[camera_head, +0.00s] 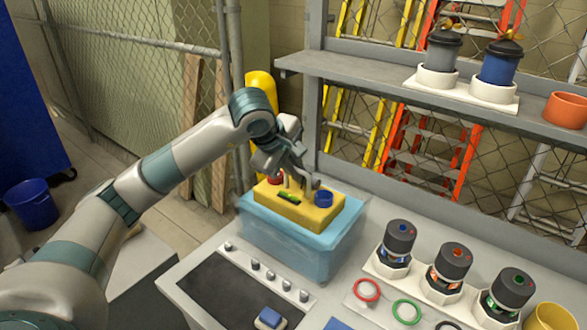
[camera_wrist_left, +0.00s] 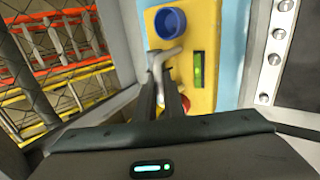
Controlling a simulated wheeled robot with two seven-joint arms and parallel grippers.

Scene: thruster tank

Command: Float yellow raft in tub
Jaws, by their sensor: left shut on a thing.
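The yellow raft (camera_head: 300,212) is at the top of the light-blue tub (camera_head: 285,247), roughly level; I cannot tell whether it rests on the water or hangs just above it. On the raft are a blue cup (camera_head: 323,198), a green level vial (camera_head: 289,197) and a red part (camera_head: 275,180). My left gripper (camera_head: 293,180) is above the raft's middle, its fingers closed on a grey handle (camera_wrist_left: 160,57) that stands on the raft. The raft (camera_wrist_left: 208,30) and the tub's edge (camera_wrist_left: 231,45) also show in the left wrist view. My right gripper is out of view.
A shelf (camera_head: 350,70) with canisters is behind the bench. To the right of the tub stand several dark-capped thrusters (camera_head: 398,240) and coloured rings (camera_head: 367,290). A dark panel with knobs (camera_head: 255,264) lies in front. A yellow cylinder (camera_head: 262,88) stands behind my arm.

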